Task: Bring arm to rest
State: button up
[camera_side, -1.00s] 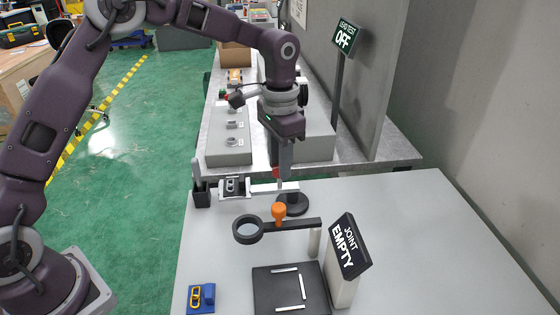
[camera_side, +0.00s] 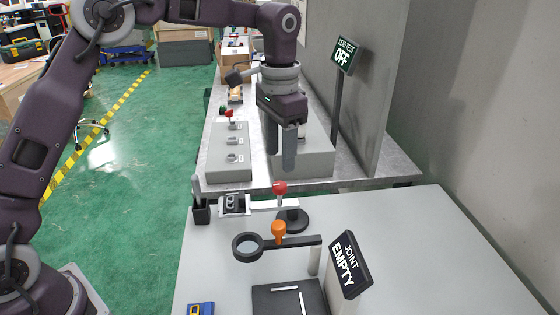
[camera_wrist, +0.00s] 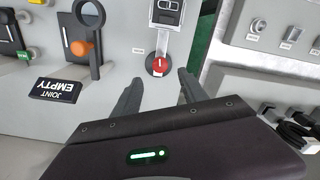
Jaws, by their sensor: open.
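My gripper (camera_side: 289,150) hangs fingers-down above the far part of the grey table (camera_side: 430,240). It is open and empty, and it also shows in the wrist view (camera_wrist: 158,85). A red knob (camera_side: 280,188) on a black round base (camera_side: 292,220) stands just below the fingers, apart from them in the side view. In the wrist view the red knob (camera_wrist: 160,65) appears beyond and between the fingertips. My arm is bent, with its upper links reaching across the top left.
A black ring holder (camera_side: 247,246) with an orange knob (camera_side: 278,229) stands nearer the camera, beside a sign reading "JOINT EMPTY" (camera_side: 348,265). Behind are grey fixture blocks (camera_side: 303,160) and a sign reading "OFF" (camera_side: 343,55). The table's right side is clear.

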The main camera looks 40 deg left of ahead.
jog(key=s+a+r+n+t, duration=0.1)
jog(key=s+a+r, duration=0.15)
jog(key=s, duration=0.45)
jog(key=s+a+r+n+t, duration=0.15)
jog(key=s+r, duration=0.25)
jog(key=s, duration=0.4)
jog(key=s+a+r+n+t, duration=0.1)
jog(key=s+a+r+t, duration=0.15)
jog(key=s, duration=0.45)
jog(key=s+f+n, duration=0.1)
jog(key=s+f, duration=0.2)
jog(key=s, duration=0.5)
jog(key=shift+s+a+f+t, duration=0.15)
jog(key=shift+f+t, duration=0.15)
